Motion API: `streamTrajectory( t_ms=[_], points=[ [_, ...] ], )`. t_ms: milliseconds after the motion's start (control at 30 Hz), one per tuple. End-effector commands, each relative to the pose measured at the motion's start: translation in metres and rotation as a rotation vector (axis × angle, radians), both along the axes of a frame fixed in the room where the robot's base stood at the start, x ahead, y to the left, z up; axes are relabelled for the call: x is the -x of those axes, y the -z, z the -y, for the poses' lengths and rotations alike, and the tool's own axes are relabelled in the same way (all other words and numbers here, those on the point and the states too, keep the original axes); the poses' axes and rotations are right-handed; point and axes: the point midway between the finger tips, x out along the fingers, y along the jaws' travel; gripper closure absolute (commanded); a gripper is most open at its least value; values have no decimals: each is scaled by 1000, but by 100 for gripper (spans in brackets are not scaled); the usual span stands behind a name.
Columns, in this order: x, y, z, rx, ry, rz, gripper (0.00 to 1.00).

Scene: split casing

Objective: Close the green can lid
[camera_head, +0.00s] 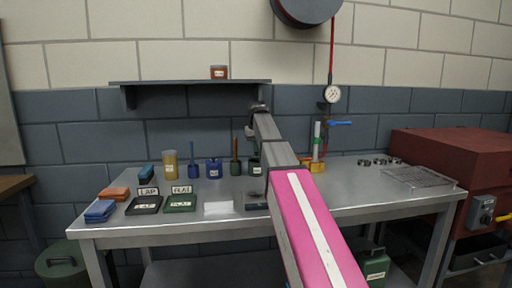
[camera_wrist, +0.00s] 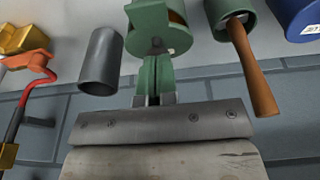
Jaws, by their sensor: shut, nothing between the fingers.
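The green can (camera_wrist: 177,43) is at the top middle of the wrist view, which looks upside down. A flat green lid piece (camera_wrist: 147,20) stands out from it, and a brownish inside shows beside it, so the lid looks at least partly open. My gripper (camera_wrist: 155,62) is shut and empty, its green fingertips together right at the can; I cannot tell whether they touch it. In the head view the can (camera_head: 254,169) is a small dark shape with a pale label beside my arm, and my fingers cannot be made out there.
Close beside the can are a green cup with a wooden-handled brush (camera_wrist: 262,80), a blue can (camera_head: 214,169) and a grey cylinder (camera_wrist: 101,62).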

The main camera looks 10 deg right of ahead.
Motion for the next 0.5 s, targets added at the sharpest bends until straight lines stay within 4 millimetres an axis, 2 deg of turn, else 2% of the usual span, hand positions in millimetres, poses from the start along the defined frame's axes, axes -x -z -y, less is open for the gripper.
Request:
streamTrajectory(
  t_ms=[300, 500],
  points=[
    [17, 15, 0, 0, 0, 97, 100],
    [18, 19, 0, 0, 0, 96, 100]
  ],
)
